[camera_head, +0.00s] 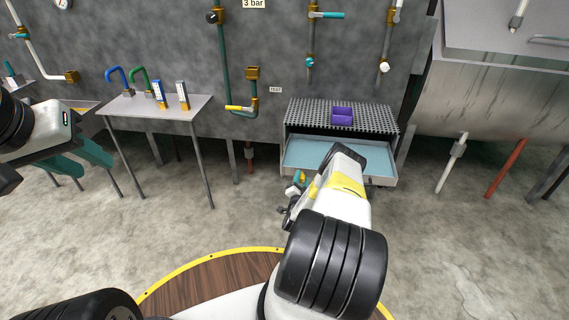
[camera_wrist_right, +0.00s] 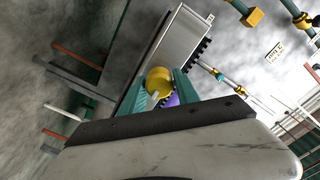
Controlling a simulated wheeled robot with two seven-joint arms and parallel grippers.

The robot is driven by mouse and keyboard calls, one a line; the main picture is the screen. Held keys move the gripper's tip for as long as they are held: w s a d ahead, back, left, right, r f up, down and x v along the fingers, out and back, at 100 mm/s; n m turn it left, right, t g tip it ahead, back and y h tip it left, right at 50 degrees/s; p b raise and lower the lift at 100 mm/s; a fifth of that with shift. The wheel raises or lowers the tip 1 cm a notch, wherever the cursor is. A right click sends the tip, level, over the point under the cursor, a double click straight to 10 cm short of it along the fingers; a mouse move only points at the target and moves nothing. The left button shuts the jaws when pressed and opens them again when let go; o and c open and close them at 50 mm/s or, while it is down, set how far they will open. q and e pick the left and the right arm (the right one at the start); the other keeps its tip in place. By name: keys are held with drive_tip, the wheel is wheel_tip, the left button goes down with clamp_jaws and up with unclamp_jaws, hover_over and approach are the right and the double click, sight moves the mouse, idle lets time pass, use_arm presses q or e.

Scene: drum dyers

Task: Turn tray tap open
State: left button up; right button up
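The tray (camera_head: 340,155) holds pale blue liquid under a perforated rack at the wall. My right arm reaches toward its front edge and covers part of it. A round yellow fitting with a small white lever, seemingly the tray tap (camera_wrist_right: 159,78), shows in the right wrist view. My right gripper (camera_wrist_right: 161,92) has its teal fingers apart, one on each side of this fitting. I cannot tell whether they touch it. In the head view my right gripper (camera_head: 297,181) is mostly hidden by its own wrist. My left gripper (camera_head: 92,163) is open and empty, in front of the side table.
A purple box (camera_head: 343,116) sits on the rack (camera_head: 300,112). A grey side table (camera_head: 190,105) carries blue and green hooks and two upright bars. Pipes with valves line the wall. A large drum (camera_head: 490,95) stands at right. The floor between is clear.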

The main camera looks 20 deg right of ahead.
drive_tip(key=shift+o, duration=1.1)
drive_tip(key=v, duration=0.7)
drive_tip(key=shift+s, duration=0.4)
drive_tip(key=shift+a, duration=0.15)
